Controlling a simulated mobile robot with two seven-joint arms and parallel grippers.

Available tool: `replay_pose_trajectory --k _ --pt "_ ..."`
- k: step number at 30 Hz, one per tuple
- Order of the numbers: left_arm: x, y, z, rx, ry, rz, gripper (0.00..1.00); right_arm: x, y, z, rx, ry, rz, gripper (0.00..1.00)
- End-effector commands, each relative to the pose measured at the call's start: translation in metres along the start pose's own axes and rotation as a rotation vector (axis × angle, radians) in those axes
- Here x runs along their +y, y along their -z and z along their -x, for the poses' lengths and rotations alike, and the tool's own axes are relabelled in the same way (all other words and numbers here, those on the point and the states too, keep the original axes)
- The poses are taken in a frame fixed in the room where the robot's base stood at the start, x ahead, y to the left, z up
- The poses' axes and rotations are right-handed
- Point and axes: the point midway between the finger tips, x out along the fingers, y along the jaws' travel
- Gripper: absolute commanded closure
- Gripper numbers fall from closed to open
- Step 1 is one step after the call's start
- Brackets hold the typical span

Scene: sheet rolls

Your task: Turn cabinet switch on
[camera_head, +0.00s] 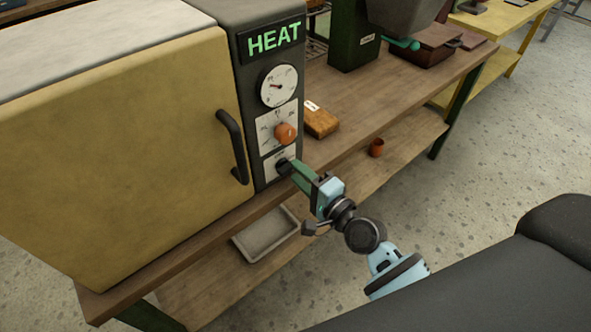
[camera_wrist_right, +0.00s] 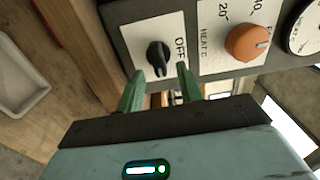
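The cabinet switch is a small black rotary knob (camera_wrist_right: 158,56) on a white plate marked OFF, low on the heating cabinet's dark front panel. It also shows in the head view (camera_head: 282,166), partly covered by the fingers. My right gripper (camera_wrist_right: 160,70) points at the switch, its two green fingers apart on either side of the knob, with the tips close to it. Whether they touch it I cannot tell. In the head view the right gripper (camera_head: 294,171) reaches the panel from the lower right. My left gripper is not in view.
An orange heat dial (camera_head: 286,134) and a round gauge (camera_head: 279,86) sit above the switch. The yellow cabinet door (camera_head: 120,150) is shut, its black handle (camera_head: 233,147) left of the switch. A wooden block (camera_head: 320,121) lies right of the cabinet. A grey tray (camera_head: 266,234) is on the lower shelf.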

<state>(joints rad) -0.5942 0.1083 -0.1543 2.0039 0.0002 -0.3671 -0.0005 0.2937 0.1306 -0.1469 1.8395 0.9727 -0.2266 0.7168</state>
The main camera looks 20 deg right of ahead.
Motion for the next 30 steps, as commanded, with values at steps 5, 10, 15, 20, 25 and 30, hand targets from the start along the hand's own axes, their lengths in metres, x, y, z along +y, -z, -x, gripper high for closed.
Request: replay_pose_trajectory --k 5,10,15,20,25,30 --pt "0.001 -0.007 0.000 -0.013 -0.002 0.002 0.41 0.002 0.000 0.031 0.000 -0.003 0.000 0.64" --pt "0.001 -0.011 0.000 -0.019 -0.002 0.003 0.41 0.001 0.000 0.050 0.001 -0.001 0.000 0.64" --pt "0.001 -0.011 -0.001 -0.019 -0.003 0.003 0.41 0.000 0.000 0.057 0.001 0.001 -0.001 0.64" --pt "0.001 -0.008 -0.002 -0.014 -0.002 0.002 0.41 -0.001 0.000 0.057 0.001 0.002 -0.001 0.64" --pt "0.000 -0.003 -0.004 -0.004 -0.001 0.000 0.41 -0.001 0.000 0.057 0.001 0.001 -0.001 0.64" --pt "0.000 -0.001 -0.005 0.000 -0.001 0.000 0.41 0.000 0.000 0.057 0.000 -0.002 0.004 0.64"
